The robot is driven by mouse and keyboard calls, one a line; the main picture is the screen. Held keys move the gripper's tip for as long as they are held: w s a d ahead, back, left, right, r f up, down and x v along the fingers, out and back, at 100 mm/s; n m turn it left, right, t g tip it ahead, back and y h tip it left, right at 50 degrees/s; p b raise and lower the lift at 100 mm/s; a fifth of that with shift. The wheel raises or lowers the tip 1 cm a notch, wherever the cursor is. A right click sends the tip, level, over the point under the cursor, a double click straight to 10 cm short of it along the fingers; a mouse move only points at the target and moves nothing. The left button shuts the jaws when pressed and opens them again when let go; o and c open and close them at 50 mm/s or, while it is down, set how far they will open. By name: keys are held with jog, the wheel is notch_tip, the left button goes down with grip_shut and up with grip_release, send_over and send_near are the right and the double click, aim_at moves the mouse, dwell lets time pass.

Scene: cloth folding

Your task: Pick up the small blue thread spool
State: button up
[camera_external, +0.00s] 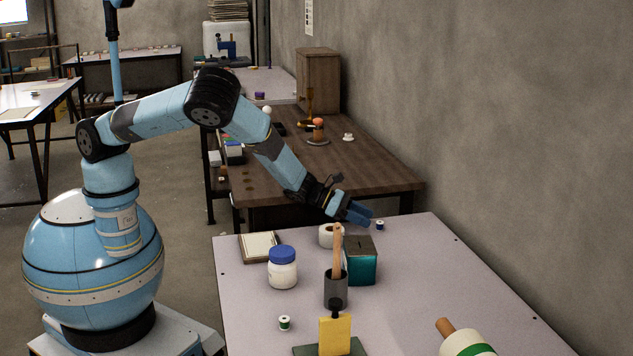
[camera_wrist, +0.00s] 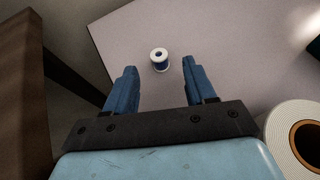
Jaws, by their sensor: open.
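The small blue thread spool (camera_external: 380,225) stands upright near the far edge of the light table, right of my gripper in the external view. My gripper (camera_wrist: 158,72) is open and empty, with a blue finger on each side. In the external view my gripper (camera_external: 362,215) reaches over the far part of the table, close to the spool. I cannot tell its exact height above the table.
A white tape roll (camera_external: 326,236) and a teal box (camera_external: 361,265) stand near my gripper; the roll (camera_wrist: 300,138) is at right in the wrist view. A dark cup (camera_external: 335,290) holds a wooden handle. A brown table (camera_external: 390,172) lies beyond. The light table's right side is mostly clear.

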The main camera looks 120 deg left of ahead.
aim_at(378, 222)
jog(key=shift+x, duration=2.25)
jog(key=shift+r, duration=0.1)
jog(key=shift+c, duration=0.4)
grip_shut()
jog(key=shift+r, duration=0.1)
